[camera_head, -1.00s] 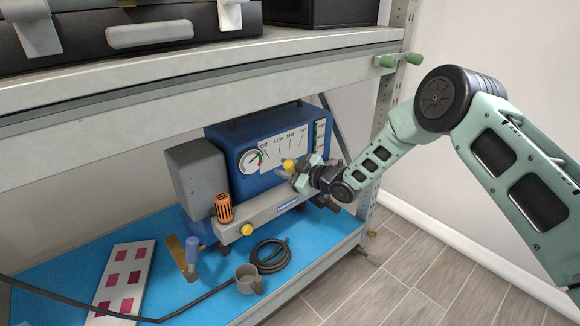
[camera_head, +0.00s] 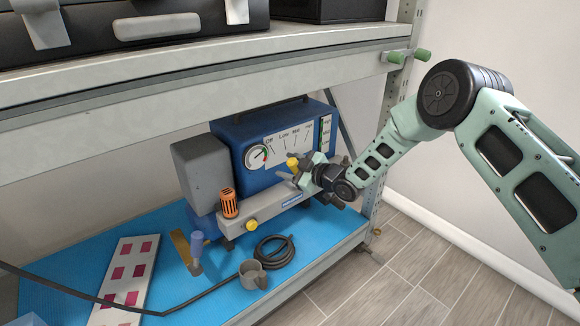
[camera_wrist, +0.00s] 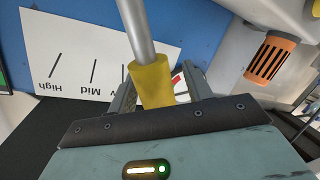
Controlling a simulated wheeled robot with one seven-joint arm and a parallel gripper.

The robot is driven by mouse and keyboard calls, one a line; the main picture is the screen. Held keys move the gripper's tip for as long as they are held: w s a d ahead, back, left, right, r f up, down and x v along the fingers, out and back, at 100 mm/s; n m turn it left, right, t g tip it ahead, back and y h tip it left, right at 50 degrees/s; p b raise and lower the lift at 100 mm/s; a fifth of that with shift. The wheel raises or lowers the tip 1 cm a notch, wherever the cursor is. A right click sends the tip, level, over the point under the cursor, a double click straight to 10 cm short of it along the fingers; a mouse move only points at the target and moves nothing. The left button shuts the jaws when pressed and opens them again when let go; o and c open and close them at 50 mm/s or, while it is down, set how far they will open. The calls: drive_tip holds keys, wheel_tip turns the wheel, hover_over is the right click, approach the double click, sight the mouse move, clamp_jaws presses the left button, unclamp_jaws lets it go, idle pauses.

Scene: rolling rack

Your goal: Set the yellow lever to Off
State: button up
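The yellow lever is a grey rod with a yellow tip (camera_head: 292,163), on the front of a blue machine (camera_head: 245,128). Its white scale panel reads Off, Low, Mid, High. In the upside-down wrist view the yellow tip (camera_wrist: 151,82) sits between the two fingers of my gripper (camera_wrist: 158,92). The fingers are apart, with a visible gap on the right side. Off is hidden in that view. In the head view my gripper (camera_head: 300,172) is at the machine's front, partly hiding the lever.
The machine stands on a blue mat (camera_head: 80,255) on the lower shelf, under the upper shelf edge (camera_head: 200,85).

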drive_tip(key=shift+d, duration=0.1)
drive_tip(key=p+v, duration=0.2)
drive_tip(key=v, duration=1.5)
drive_tip(key=shift+p, duration=0.3)
drive_tip(key=shift+s+r, duration=0.1)
drive_tip(key=s+a+r+m+g+h, duration=0.4)
drive_tip(key=s+a+r+h, duration=0.2)
drive_tip(key=s+r, duration=0.25)
drive_tip(key=s+d+r+m+g+h, duration=0.1)
drive_tip(key=s+r+g+h, duration=0.1)
drive_tip(key=s, duration=0.8)
drive_tip(key=s+d+r+m+g+h, duration=0.1)
drive_tip(key=s+d+r+m+g, duration=0.15)
drive_tip(key=s, duration=0.75)
drive_tip(key=s+d+r+m+g+h, duration=0.1)
drive_tip(key=s+g+h, duration=0.1)
drive_tip(key=s, duration=0.8)
wheel_tip(320, 180, up, 23)
drive_tip(key=p, duration=2.3)
drive_tip(key=shift+w, duration=0.25)
